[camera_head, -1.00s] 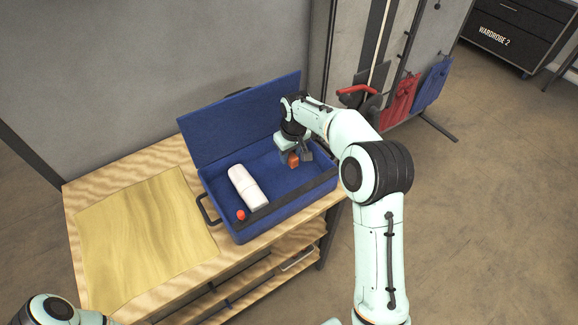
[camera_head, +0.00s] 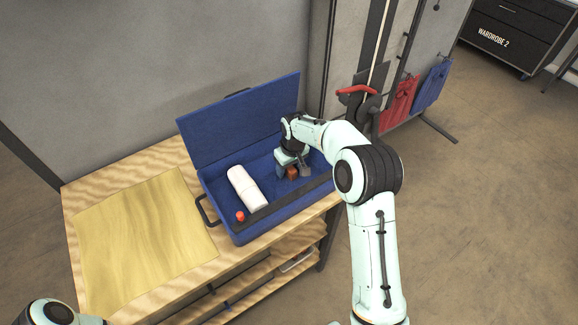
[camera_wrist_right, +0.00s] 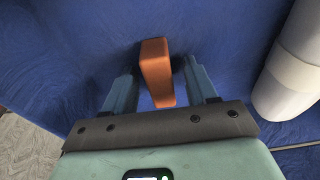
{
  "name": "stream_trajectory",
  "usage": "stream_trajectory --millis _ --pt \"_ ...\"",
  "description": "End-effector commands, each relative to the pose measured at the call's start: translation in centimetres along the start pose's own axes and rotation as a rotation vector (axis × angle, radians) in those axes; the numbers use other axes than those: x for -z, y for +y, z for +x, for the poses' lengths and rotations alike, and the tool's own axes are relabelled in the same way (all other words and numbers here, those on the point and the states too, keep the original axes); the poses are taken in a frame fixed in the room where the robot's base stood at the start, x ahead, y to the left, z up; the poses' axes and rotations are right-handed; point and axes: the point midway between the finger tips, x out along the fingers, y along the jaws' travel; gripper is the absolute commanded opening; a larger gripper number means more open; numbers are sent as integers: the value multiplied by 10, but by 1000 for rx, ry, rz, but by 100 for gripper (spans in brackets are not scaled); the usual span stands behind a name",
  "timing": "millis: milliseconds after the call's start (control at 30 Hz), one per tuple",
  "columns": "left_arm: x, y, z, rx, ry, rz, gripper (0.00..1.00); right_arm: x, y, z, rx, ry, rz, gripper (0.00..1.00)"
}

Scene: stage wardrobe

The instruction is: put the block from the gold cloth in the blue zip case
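The orange block (camera_head: 292,173) is inside the blue zip case (camera_head: 283,207), near its right end. My right gripper (camera_head: 293,171) is down in the case with one finger on each side of the block. In the right wrist view the block (camera_wrist_right: 157,75) stands between the spread fingers (camera_wrist_right: 160,85), with gaps beside it, so the gripper looks open. Whether the block touches the case floor is hard to tell. The gold cloth (camera_head: 140,235) lies flat and bare on the table. Only part of my left arm shows at the bottom left; its gripper is out of view.
A white cylinder (camera_head: 243,186) lies in the case, with a small red object (camera_head: 240,216) near its lower end. The case lid (camera_head: 240,115) stands open at the back. The wooden table (camera_head: 180,270) has a dark handle of the case over it.

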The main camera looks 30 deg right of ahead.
Motion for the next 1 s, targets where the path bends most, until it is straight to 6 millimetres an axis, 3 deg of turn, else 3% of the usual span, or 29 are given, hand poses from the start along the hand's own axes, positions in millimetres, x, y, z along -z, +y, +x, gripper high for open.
stream_trajectory --millis 333,800,1000 --pt "1 1 -2 -1 1 1 43 1 0 -10 0 2 0 57" --pt "5 4 -8 -2 7 3 43 2 0 -103 -1 4 0 57" --pt "6 6 -9 -3 8 3 43 1 0 -122 0 2 0 57"
